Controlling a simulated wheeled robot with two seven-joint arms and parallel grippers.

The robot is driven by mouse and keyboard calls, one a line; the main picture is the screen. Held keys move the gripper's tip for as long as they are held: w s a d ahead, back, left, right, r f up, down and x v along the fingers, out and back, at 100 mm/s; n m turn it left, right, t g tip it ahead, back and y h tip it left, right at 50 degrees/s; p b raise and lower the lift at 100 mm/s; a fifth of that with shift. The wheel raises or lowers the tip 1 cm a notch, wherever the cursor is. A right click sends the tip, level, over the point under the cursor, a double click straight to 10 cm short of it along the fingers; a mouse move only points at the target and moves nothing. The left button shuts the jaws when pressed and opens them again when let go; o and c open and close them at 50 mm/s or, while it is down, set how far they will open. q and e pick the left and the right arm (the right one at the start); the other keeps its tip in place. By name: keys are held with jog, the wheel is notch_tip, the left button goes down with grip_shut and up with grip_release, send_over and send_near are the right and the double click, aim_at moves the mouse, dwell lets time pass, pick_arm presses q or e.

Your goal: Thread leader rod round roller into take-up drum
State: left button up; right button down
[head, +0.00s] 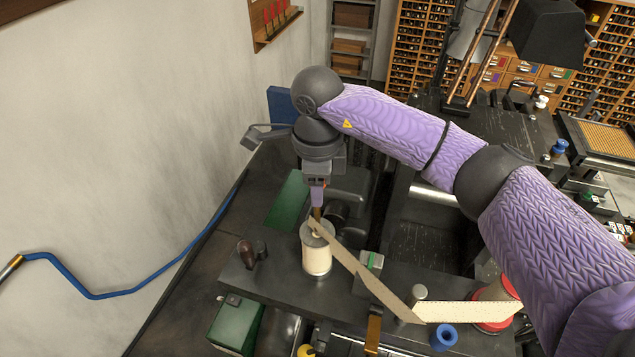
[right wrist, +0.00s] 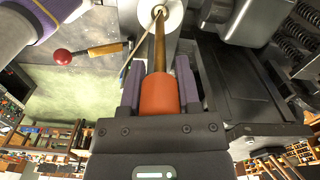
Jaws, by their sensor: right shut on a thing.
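My right gripper (head: 317,196) points down with purple fingers above the cream take-up drum (head: 316,258). In the right wrist view the fingers are shut on the orange grip (right wrist: 159,95) of the leader rod (right wrist: 159,48). The rod's far end meets the drum's pale round top (right wrist: 172,14) near its middle; I cannot tell how deep it sits. The perforated paper strip (head: 360,272) runs from the drum's top to a fold at lower right, then right to a red-flanged spool (head: 495,327). A grey roller post (head: 419,292) stands beside the fold. My left gripper is out of view.
A small green-topped block (head: 372,262) stands beside the strip. A dark knob (head: 246,254) is left of the drum, a blue ring (head: 444,337) near the front. A lamp (head: 547,35) and type cabinets stand behind. The wall is close on the left.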

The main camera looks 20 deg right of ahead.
aim_at(318, 231)
jog(key=shift+f+b, duration=4.55)
jog(key=shift+f, duration=0.85)
jog(key=shift+c, duration=1.2)
grip_release()
notch_tip(318, 231, up, 6)
jog(key=p, duration=0.4)
jog(key=shift+r, duration=0.15)
